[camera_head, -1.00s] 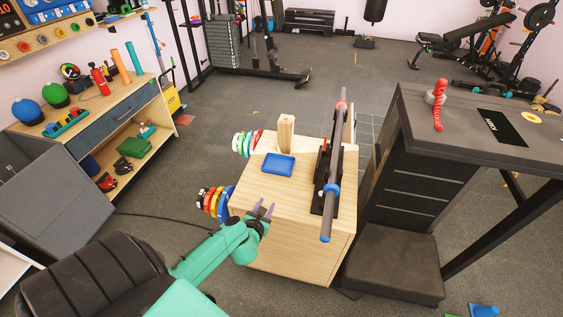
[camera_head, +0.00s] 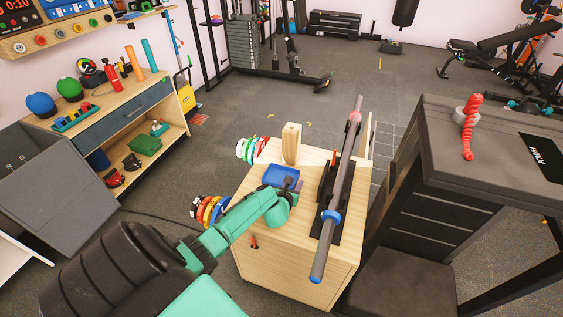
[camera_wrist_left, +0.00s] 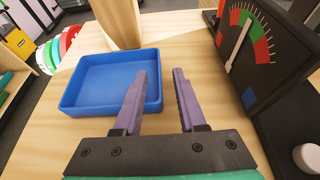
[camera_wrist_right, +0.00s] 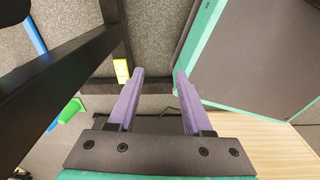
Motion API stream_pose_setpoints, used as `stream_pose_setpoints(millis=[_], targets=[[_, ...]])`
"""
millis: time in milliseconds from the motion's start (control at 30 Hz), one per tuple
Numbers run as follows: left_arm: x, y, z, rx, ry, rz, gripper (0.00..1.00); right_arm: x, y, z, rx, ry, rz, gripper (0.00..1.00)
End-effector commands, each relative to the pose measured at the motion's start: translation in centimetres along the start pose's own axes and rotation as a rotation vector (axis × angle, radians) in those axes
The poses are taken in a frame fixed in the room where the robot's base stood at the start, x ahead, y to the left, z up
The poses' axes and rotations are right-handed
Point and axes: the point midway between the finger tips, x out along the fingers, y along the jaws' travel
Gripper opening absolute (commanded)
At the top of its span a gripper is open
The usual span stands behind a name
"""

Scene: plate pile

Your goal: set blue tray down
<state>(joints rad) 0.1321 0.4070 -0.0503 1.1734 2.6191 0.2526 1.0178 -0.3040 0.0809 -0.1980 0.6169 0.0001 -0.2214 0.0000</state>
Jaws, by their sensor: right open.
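The blue tray (camera_head: 272,179) is empty and lies flat on the light wooden cabinet top (camera_head: 255,215). In the left wrist view the tray (camera_wrist_left: 100,60) is left of centre. My left gripper (camera_head: 293,184) is at the tray's right side. In the left wrist view its fingers (camera_wrist_left: 160,73) are apart. One finger overlaps the tray's inside and the other is outside, with the right wall showing between them; contact is unclear. My right gripper (camera_wrist_right: 159,72) is open and empty in the right wrist view, and out of the head view.
A wooden post (camera_head: 291,143) stands behind the tray. A barbell (camera_head: 336,190) on a black stand, with a dial (camera_wrist_left: 240,40), is close on the right. Coloured plates hang on the cabinet's left side (camera_head: 208,209). A dark bench (camera_head: 500,150) stands farther right.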

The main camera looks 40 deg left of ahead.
Motion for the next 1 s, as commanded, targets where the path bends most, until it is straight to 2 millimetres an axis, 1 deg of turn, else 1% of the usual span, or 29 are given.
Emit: stream_pose_setpoints(millis=[33,100,167,233,400,433,467,500,533,1000], targets=[[1.3,0.1,-0.3,-0.001,-0.002,0.002,0.40,1.0,0.0,-0.4,-0.001,0.008,0.001,0.50],[2.6,0.1,-0.4,-0.001,-0.002,0.001,0.40,1.8,0.1,-0.7,-0.001,0.014,0.001,0.50],[3.3,0.1,-0.3,0.001,-0.002,0.000,0.40,2.1,0.0,-0.6,-0.001,0.014,0.001,0.50],[3.6,0.1,-0.1,0.001,-0.001,0.001,0.40,2.1,0.0,-0.6,-0.002,0.014,0.001,0.50],[3.5,0.1,0.0,0.001,0.000,0.000,0.40,1.9,0.0,-0.6,-0.003,0.014,0.000,0.50],[3.5,0.1,0.0,0.001,0.000,0.000,0.32,1.9,0.0,-0.6,-0.003,0.013,0.000,0.50],[3.5,0.1,0.0,0.001,0.000,0.000,0.21,1.9,0.0,-0.6,-0.003,0.013,0.000,0.50],[3.5,0.1,0.0,0.001,0.000,0.000,0.06,1.9,0.0,-0.6,-0.003,0.012,0.000,0.50],[3.5,0.1,0.0,0.001,0.000,0.000,0.00,1.9,0.0,-0.5,-0.003,0.012,0.000,0.50],[3.5,0.1,0.0,0.001,0.001,0.000,0.00,1.9,-0.1,-0.3,-0.003,0.008,-0.001,0.50]])
